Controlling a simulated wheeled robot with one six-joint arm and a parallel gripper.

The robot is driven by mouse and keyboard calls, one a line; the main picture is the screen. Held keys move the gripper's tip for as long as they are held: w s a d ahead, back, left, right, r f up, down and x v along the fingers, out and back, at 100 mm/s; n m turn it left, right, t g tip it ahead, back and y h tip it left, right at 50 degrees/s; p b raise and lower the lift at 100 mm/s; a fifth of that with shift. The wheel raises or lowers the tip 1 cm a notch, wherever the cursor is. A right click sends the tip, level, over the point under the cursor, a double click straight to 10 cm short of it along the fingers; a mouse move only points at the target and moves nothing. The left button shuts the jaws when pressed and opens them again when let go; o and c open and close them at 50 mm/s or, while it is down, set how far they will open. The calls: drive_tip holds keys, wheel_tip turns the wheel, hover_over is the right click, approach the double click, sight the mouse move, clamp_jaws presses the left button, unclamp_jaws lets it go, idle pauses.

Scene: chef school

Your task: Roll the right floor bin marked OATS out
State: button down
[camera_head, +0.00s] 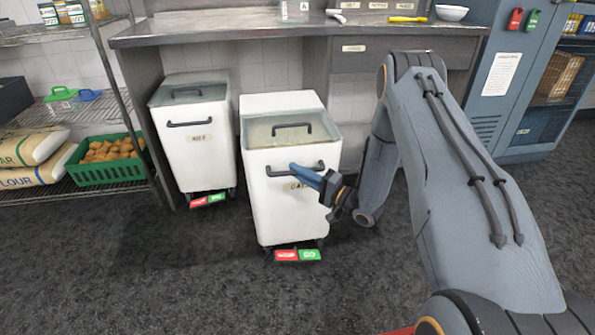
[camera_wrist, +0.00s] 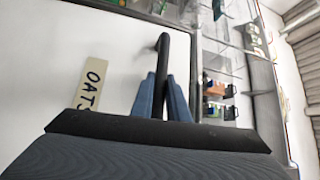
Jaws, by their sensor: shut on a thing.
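The right floor bin (camera_head: 285,207) is white with a clear lid, a black front handle (camera_head: 283,171) and a label partly covered by my gripper. In the wrist view its label (camera_wrist: 93,84) reads OATS. The bin stands on dark wheels, forward of the left bin and partly out from under the counter. My gripper (camera_head: 298,169) is shut on the front handle, which also shows between the blue fingers in the wrist view (camera_wrist: 163,55). A red pedal (camera_head: 286,255) and a green pedal marked GO (camera_head: 309,254) are at the bin's foot.
A second white bin (camera_head: 195,146) stands to the left under the counter (camera_head: 230,36). A wire shelf with a green crate (camera_head: 104,174) and sacks is farther left. A blue cabinet (camera_head: 503,85) is at the right. The dark floor (camera_head: 190,285) in front is clear.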

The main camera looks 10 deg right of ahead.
drive_tip(key=shift+a, duration=0.15)
drive_tip(key=c, duration=1.7)
unclamp_jaws()
drive_tip(key=shift+c, duration=0.2)
drive_tip(key=shift+s+d, duration=0.15)
drive_tip(key=shift+d, duration=0.15)
drive_tip(key=v, duration=0.7)
drive_tip(key=shift+p, duration=0.4)
drive_tip(key=shift+s+d+f, duration=0.1)
